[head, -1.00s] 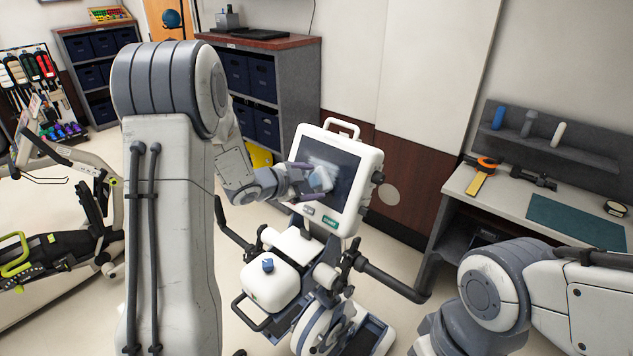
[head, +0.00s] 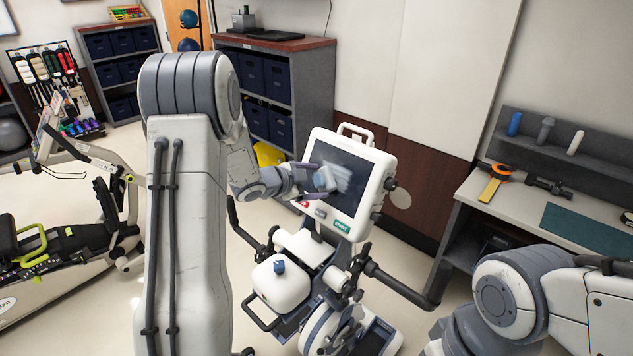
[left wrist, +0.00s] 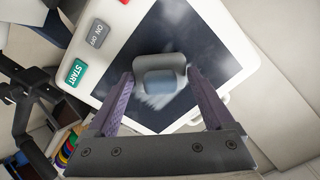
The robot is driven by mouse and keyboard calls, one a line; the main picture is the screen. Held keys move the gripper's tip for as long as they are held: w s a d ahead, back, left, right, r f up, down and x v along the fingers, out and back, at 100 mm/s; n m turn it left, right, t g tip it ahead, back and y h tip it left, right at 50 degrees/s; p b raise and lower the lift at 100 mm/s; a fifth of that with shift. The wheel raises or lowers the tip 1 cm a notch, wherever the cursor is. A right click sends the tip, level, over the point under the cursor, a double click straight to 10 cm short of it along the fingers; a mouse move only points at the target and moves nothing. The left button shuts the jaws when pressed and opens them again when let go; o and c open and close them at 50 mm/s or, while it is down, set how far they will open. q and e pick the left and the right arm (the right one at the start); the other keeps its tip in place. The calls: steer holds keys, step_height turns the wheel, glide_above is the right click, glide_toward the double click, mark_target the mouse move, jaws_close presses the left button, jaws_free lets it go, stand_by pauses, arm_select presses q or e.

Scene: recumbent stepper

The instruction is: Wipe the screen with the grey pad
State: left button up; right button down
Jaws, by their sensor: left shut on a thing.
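The screen (head: 345,165) is dark, in a white console with a top handle, tilted back on the stepper. My left gripper (head: 311,181) is in front of its lower left part, shut on the grey pad (head: 325,179). In the left wrist view the pad (left wrist: 160,79) sits between the purple fingers (left wrist: 160,84), over the dark screen (left wrist: 215,65). It is at or very near the glass; I cannot tell firm contact. A whitish smear (head: 342,179) shows on the screen beside the pad. My right gripper is out of view.
A START button (head: 341,226) and other buttons lie along the console's lower edge. Black handlebars (head: 395,283) reach out on both sides below. A workbench (head: 510,207) with tools stands at right, shelves (head: 290,95) behind. My right arm is at lower right.

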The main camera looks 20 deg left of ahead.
arm_select(q)
steer(key=shift+a, duration=0.1)
steer(key=a, duration=0.1)
steer(key=w+a+p, duration=0.1)
steer(key=shift+a, duration=0.35)
steer(key=shift+s+d+f, duration=0.1)
steer(key=shift+s+d, duration=0.2)
steer(key=shift+d, duration=0.55)
steer(key=shift+s+d+b, duration=0.25)
steer(key=shift+d+b, duration=0.2)
steer(key=shift+d, duration=0.15)
steer(key=shift+d, duration=0.1)
